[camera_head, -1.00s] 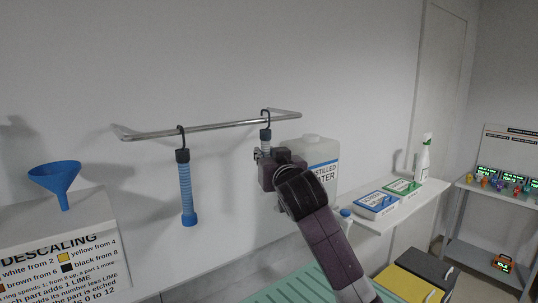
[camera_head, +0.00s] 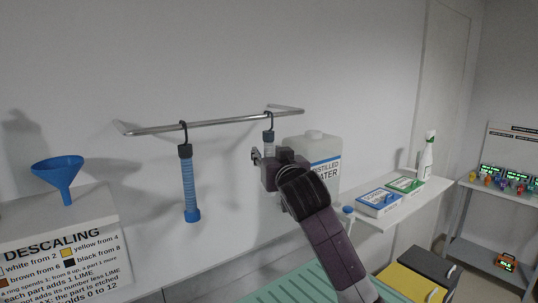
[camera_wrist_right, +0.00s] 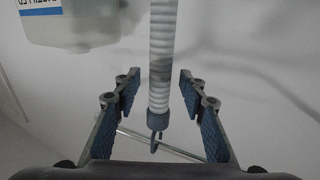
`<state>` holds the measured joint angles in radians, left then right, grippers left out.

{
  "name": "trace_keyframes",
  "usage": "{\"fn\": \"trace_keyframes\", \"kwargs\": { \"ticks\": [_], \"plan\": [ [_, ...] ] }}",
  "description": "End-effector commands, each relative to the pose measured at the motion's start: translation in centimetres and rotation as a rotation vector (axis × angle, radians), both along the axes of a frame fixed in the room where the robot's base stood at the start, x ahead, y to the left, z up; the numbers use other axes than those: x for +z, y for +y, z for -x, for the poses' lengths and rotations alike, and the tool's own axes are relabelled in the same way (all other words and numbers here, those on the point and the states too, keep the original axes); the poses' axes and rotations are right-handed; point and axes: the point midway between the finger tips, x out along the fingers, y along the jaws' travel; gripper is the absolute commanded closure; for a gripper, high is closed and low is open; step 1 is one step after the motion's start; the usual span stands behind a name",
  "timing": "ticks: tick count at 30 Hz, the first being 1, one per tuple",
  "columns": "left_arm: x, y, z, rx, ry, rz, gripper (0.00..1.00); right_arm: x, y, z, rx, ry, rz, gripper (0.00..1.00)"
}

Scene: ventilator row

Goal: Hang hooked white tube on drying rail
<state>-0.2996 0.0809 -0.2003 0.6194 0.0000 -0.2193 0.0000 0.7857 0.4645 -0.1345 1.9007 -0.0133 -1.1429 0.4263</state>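The white ribbed tube (camera_wrist_right: 162,60) has a grey collar and a dark hook (camera_head: 268,116). In the head view the hook is over the drying rail (camera_head: 222,123) near its right end, and the tube hangs below it, mostly hidden by my right gripper. The rail also shows behind the hook in the right wrist view (camera_wrist_right: 172,149). My right gripper (camera_wrist_right: 158,88) is open around the tube, with a visible gap between the tube and each finger. It also shows in the head view (camera_head: 258,156). My left gripper is not in view.
A blue tube (camera_head: 189,185) hangs from the rail's left part. A distilled water jug (camera_head: 325,158) stands close behind my right gripper. A blue funnel (camera_head: 58,173) is at left. Boxes (camera_head: 378,203) and a spray bottle (camera_head: 428,160) are on the shelf at right.

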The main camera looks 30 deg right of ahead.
Motion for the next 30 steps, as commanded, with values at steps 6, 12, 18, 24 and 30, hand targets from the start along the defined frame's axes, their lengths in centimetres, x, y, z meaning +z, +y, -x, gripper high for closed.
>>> {"fn": "trace_keyframes", "kwargs": {
  "ticks": [6, 12, 18, 24, 30],
  "plan": [
    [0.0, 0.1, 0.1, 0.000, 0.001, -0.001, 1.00, 0.0, 0.4, 1.2, 0.001, 0.000, 0.000, 0.62],
    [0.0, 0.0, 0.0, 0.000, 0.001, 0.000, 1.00, 0.0, 1.3, 4.5, 0.002, -0.003, 0.001, 0.62],
    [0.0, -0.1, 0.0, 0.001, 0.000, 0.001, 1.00, 0.0, 2.2, 8.2, 0.002, -0.002, 0.001, 0.62],
    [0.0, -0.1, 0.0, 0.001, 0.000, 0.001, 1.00, 0.0, 2.8, 10.7, 0.000, -0.001, 0.000, 0.62],
    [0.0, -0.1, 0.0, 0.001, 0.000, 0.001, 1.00, 0.0, 3.0, 11.6, 0.000, 0.000, 0.000, 0.62]
  ]
}}
